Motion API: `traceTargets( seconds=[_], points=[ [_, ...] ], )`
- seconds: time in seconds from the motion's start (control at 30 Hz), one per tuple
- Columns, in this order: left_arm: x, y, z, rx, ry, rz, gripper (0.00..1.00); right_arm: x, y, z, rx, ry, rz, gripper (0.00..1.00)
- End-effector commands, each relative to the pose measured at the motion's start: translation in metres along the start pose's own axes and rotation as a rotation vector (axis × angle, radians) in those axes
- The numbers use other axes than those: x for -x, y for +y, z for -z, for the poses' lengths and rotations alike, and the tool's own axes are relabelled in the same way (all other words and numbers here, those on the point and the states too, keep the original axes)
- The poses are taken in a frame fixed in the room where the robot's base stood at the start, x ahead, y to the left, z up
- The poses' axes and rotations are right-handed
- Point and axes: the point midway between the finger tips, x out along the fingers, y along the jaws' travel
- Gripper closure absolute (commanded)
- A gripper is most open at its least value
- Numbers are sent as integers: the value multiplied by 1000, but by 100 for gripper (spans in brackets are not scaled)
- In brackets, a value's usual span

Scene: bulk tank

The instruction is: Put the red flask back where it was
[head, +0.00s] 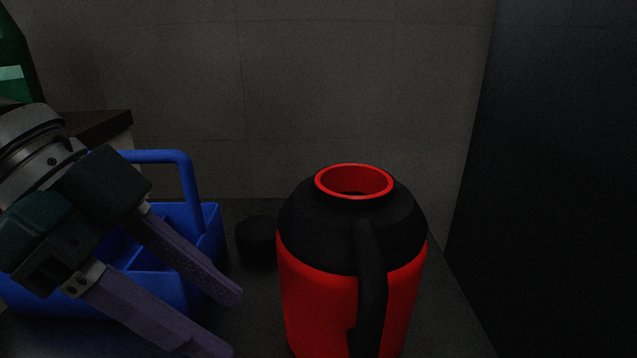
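The red flask (300,299) stands upright on a dark surface right of the middle in the head view. It has a black shoulder, a black handle facing me and an open red mouth at the top. Its base is cut off by the lower edge of the picture. My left gripper (238,322) comes in from the left, and its two fingers are spread apart with nothing between them. The fingertips point down and right, to the left of the flask, with a visible gap to it. My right gripper is not in view.
A blue caddy (210,232) with a raised handle stands behind and under my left gripper. A small black round lid or cup (256,232) sits between caddy and flask. A green bottle (14,55) stands at upper left. A wall is behind; a dark panel (560,180) is right.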

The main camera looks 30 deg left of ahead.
Motion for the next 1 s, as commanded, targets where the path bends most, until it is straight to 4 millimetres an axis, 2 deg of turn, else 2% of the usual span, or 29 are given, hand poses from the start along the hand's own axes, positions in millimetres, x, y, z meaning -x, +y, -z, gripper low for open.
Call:
traceTargets(
  seconds=[0.03,0.13,0.2,0.33,0.5,0.83,1.0],
  points=[
    [-16,8,-15,86,-35,30,48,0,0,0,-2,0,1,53],
    [-41,21,-44,250,-133,127,48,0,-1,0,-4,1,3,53],
    [-51,31,-59,361,-193,194,48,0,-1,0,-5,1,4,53],
    [-59,46,-74,526,-277,299,48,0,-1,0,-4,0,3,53],
    [-58,54,-81,627,-327,370,48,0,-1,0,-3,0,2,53],
    [-57,54,-82,634,-332,381,48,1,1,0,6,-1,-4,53],
    [-39,54,-68,633,-332,381,48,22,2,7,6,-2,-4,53]
  ],
)
